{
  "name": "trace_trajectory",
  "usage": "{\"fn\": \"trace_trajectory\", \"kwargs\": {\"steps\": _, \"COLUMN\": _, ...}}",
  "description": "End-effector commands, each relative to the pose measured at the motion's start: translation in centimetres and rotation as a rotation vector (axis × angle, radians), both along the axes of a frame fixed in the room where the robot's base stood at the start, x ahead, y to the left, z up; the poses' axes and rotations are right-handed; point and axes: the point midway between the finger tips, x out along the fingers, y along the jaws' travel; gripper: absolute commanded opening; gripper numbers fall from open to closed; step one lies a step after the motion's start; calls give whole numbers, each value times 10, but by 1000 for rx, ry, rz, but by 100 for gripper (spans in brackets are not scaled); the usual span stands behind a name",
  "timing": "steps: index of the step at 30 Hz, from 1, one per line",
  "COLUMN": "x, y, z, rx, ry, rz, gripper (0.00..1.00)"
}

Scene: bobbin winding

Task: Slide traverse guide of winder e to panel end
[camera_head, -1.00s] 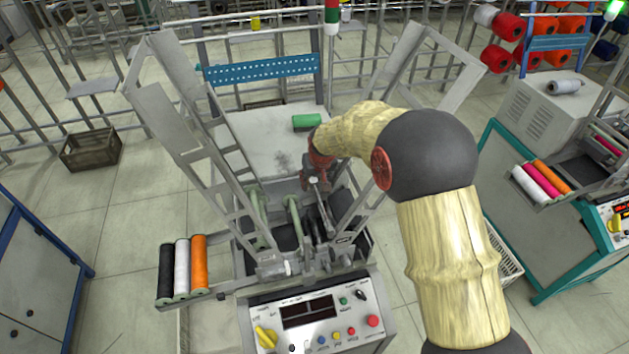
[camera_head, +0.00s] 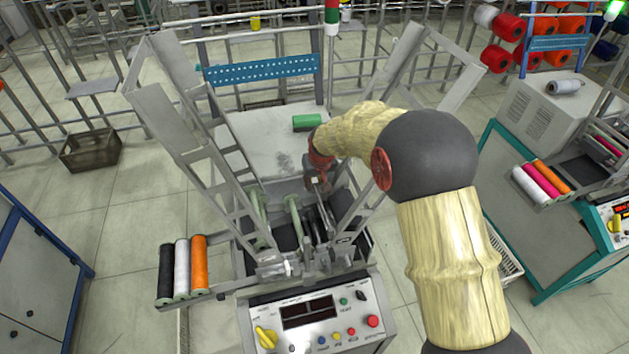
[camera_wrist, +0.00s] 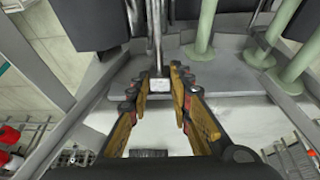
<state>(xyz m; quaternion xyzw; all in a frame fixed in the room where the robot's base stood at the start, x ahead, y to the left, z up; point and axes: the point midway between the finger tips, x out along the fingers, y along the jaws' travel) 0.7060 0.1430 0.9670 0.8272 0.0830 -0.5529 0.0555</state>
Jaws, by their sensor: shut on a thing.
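The winder (camera_head: 253,317) stands in front of me, with its control panel at the near end; I cannot read a letter on it. My gripper (camera_wrist: 160,80) is shut around a small pale block, the traverse guide (camera_wrist: 159,85), at the end of a thin metal rod in the wrist view. In the head view my gripper (camera_head: 318,186) is low between the winder's two slanted frames, towards their far side from the panel. My arm and the rods hide part of the guide there.
Slanted grey frames (camera_head: 180,110) rise on both sides of my gripper. Pale green rollers (camera_head: 295,215) lie close to its left. A green bobbin (camera_head: 307,122) lies on the top plate behind. Black, white and orange bobbins (camera_head: 199,262) stand at the left.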

Motion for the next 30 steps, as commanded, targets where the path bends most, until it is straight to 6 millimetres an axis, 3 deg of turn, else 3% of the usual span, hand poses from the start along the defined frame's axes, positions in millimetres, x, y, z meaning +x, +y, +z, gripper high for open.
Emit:
{"fn": "trace_trajectory", "kwargs": {"steps": 10, "x": -10, "y": -2, "z": 1, "rx": 0, "ry": 0, "rz": 0, "gripper": 0}}
{"fn": "trace_trajectory", "kwargs": {"steps": 24, "x": -99, "y": -20, "z": 1, "rx": 0, "ry": 0, "rz": 0, "gripper": 0}}
{"fn": "trace_trajectory", "kwargs": {"steps": 30, "x": -119, "y": -24, "z": 1, "rx": 0, "ry": -1, "rz": 0, "gripper": 0}}
